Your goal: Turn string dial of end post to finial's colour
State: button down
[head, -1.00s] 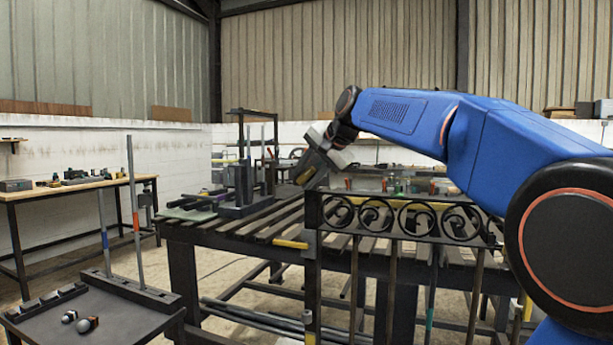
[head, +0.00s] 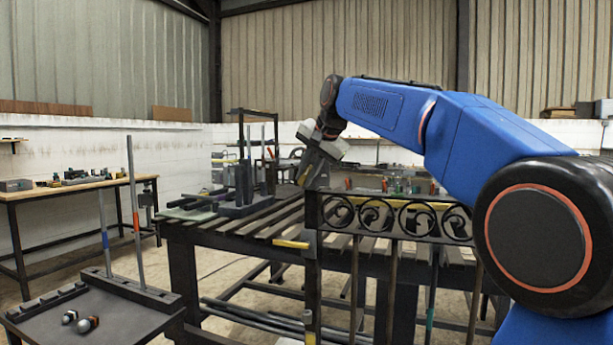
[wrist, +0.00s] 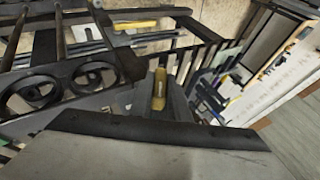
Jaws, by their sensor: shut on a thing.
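My gripper (head: 308,176) is at the top of the gate's left end post (head: 313,225), pointing down at a tilt. Its jaws are shut on a small yellow piece (wrist: 159,90), seen between the fingers in the wrist view. I cannot tell whether the piece is a finial or part of the dial. The dark gate has a row of scrolls (head: 412,217) right of the post; rings (wrist: 92,75) also show in the wrist view. A yellow-handled latch (head: 292,243) sits left of the post. No coloured dial face is readable.
A dark tray table (head: 140,325) at lower left holds two ball-ended pieces (head: 88,324) and upright rods with blue and red bands (head: 134,205). A slatted bench (head: 190,232) lies behind the gate. A wooden workbench (head: 75,188) stands at far left.

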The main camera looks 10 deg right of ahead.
jog(key=g+h, duration=0.2)
jog(key=shift+w+a+n+h, duration=0.15)
jog(key=shift+n+h, duration=0.15)
jog(key=shift+n, duration=0.1)
jog(key=shift+n+g+h, duration=0.3)
jog(key=shift+g+h, duration=0.7)
jog(key=shift+h, duration=0.2)
jog(key=c, duration=1.7)
grip_release()
jog(key=shift+r, duration=0.15)
